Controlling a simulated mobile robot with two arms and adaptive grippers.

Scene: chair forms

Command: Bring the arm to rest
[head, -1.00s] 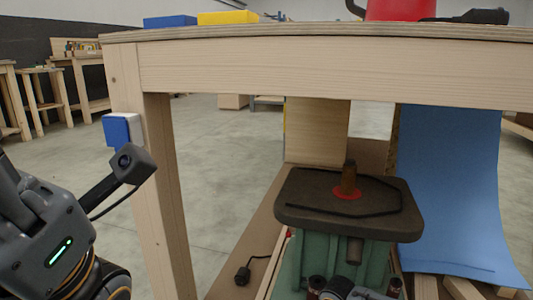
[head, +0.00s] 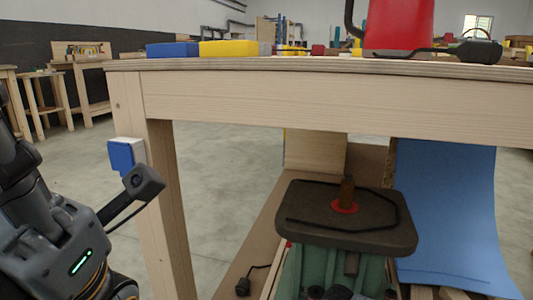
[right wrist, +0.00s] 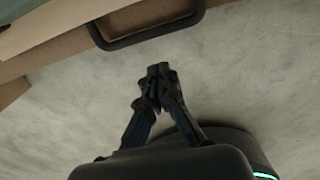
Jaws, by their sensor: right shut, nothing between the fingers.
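My right gripper (right wrist: 157,75) shows in the right wrist view. Its two fingers meet at the tips and hold nothing. Below it is bare grey concrete floor (right wrist: 230,70). In the head view my left arm (head: 60,240) comes in at the left edge, beside the workbench's left leg. The fingers of its gripper are not seen. My right arm is not in the head view.
A wooden workbench (head: 330,95) crosses the head view, with blue (head: 172,49) and yellow (head: 228,48) blocks and a red container (head: 398,28) on top. Under it stand a green machine with a dark top (head: 350,217) and a blue curved sheet (head: 445,210). A dark bar (right wrist: 150,38) lies ahead of the right gripper.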

